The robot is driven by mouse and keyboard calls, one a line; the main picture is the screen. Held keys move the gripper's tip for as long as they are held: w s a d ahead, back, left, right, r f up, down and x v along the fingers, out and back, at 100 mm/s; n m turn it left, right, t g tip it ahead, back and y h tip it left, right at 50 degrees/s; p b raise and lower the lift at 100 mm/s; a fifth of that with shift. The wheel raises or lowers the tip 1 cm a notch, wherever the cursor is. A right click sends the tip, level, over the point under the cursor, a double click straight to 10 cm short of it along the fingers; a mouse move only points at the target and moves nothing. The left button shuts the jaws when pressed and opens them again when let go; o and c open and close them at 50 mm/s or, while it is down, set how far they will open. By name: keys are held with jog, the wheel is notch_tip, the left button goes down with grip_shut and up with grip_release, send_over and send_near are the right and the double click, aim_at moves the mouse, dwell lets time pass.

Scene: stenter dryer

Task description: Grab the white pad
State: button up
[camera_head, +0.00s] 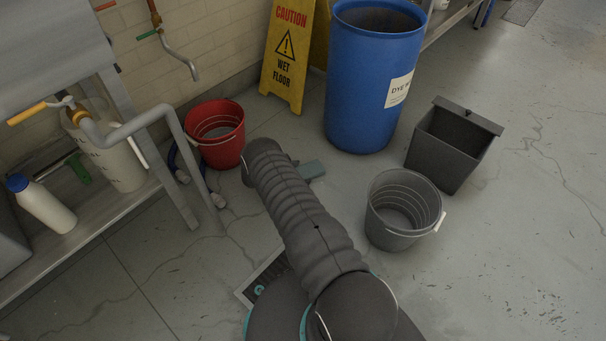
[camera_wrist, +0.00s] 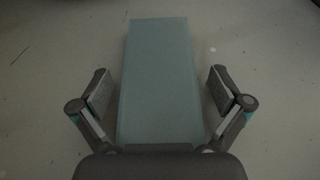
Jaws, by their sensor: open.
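A flat pad (camera_wrist: 158,75), pale blue-green rather than clearly white in this light, lies on the floor in the wrist view. Its near end is hidden behind my gripper's body. My gripper (camera_wrist: 160,92) is open, with one finger to the left of the pad and one to the right, and a gap on each side. In the head view a small part of the pad (camera_head: 311,170) shows on the floor beyond my arm.
A red bucket (camera_head: 219,147) stands left of my arm. A blue drum (camera_head: 360,100), a grey bucket (camera_head: 386,237) and a dark bin (camera_head: 438,160) stand to the right. A yellow wet-floor sign (camera_head: 283,60) stands behind. The floor at far right is clear.

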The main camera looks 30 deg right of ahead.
jog(key=c, duration=1.4)
jog(key=shift+r, duration=0.1)
